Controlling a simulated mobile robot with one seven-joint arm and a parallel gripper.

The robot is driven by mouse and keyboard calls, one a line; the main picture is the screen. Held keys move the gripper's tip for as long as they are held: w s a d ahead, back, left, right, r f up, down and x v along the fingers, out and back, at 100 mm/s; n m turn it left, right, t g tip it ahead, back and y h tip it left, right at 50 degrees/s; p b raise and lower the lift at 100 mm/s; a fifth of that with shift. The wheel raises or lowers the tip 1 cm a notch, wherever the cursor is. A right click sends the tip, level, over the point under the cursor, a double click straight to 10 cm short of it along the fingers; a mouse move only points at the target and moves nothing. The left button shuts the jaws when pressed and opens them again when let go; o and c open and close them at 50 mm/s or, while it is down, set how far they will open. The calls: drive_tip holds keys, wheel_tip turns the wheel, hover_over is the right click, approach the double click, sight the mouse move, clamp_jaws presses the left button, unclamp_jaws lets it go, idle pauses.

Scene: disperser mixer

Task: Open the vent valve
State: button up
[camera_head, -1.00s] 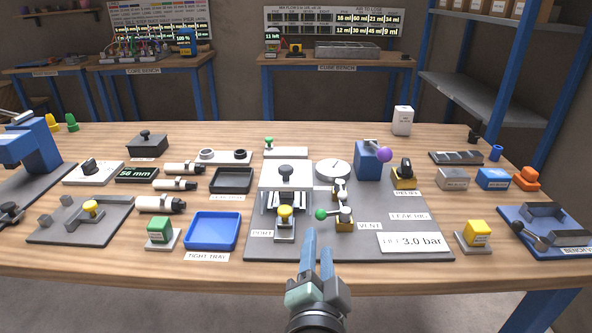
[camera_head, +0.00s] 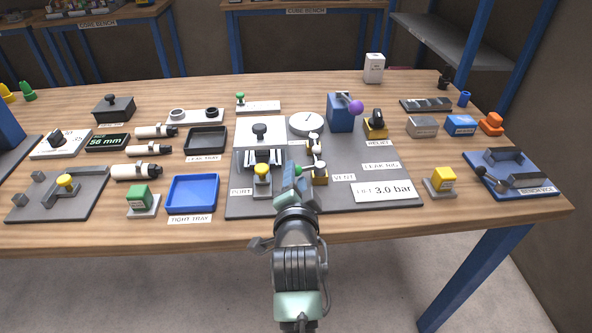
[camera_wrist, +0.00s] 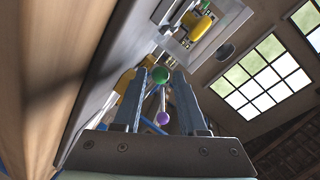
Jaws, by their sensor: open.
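The vent valve (camera_head: 320,174) is a small brass body on the grey leak rig plate, left of the VENT label (camera_head: 343,177). Its lever ends in a green knob (camera_head: 299,170), which points left in the head view. My gripper (camera_head: 293,186) is open just in front of the knob and partly hides the lever. In the wrist view the green knob (camera_wrist: 160,74) appears between the two fingertips of my gripper (camera_wrist: 157,76). Whether a finger touches it I cannot tell.
The yellow-topped port clamp (camera_head: 262,174) stands close left of my gripper. A blue block (camera_head: 340,113) with a purple knob (camera_head: 356,107) stands behind. The blue tight tray (camera_head: 193,194) is left. The plate right of the valve is mostly flat, with a 3.0 bar display (camera_head: 384,190).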

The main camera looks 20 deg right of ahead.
drive_tip(key=shift+x, duration=1.5)
clamp_jaws()
